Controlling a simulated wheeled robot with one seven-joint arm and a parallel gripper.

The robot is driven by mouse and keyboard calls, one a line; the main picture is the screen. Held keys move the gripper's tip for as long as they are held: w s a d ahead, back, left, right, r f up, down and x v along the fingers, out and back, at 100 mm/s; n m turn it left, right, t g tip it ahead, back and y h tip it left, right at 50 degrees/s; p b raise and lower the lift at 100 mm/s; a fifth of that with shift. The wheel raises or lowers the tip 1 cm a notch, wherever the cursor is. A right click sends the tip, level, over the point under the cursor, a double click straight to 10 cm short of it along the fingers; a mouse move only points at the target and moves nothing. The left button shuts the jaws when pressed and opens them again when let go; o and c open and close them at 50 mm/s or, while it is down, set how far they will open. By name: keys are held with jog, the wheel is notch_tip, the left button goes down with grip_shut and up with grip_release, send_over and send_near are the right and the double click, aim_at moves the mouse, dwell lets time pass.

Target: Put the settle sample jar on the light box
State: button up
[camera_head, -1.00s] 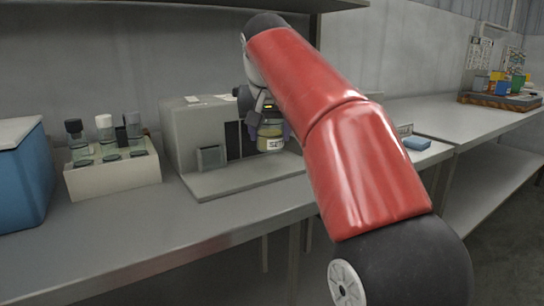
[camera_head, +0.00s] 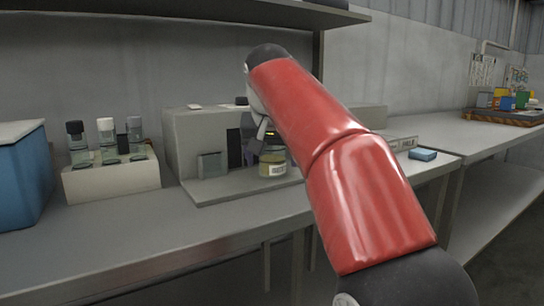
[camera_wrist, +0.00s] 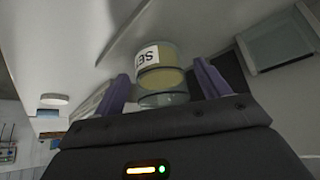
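The settle sample jar (camera_head: 272,164) is a short, round jar with yellowish contents and a white label. It appears upright on the flat front plate of the light box (camera_head: 225,189), a grey unit with a dark upright panel. In the wrist view the jar (camera_wrist: 160,65) shows its label, partly reading "SET", upside down. My gripper (camera_wrist: 165,88) has its two purple fingers apart, one on each side of the jar, with small gaps visible. In the head view my gripper (camera_head: 262,150) is at the jar, partly hidden by my arm.
A white rack (camera_head: 112,180) with several capped bottles stands left of the light box. A blue bin with a pale lid (camera_head: 22,175) is at the far left. A blue block (camera_head: 422,155) lies on the bench to the right. A shelf (camera_head: 210,10) overhangs the back.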

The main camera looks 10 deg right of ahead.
jog(key=shift+r, duration=0.3)
jog(key=p+v, duration=0.4)
jog(key=v, duration=0.7)
jog(key=shift+s+r, duration=0.2)
jog(key=shift+r, duration=0.15)
jog(key=shift+a, duration=0.1)
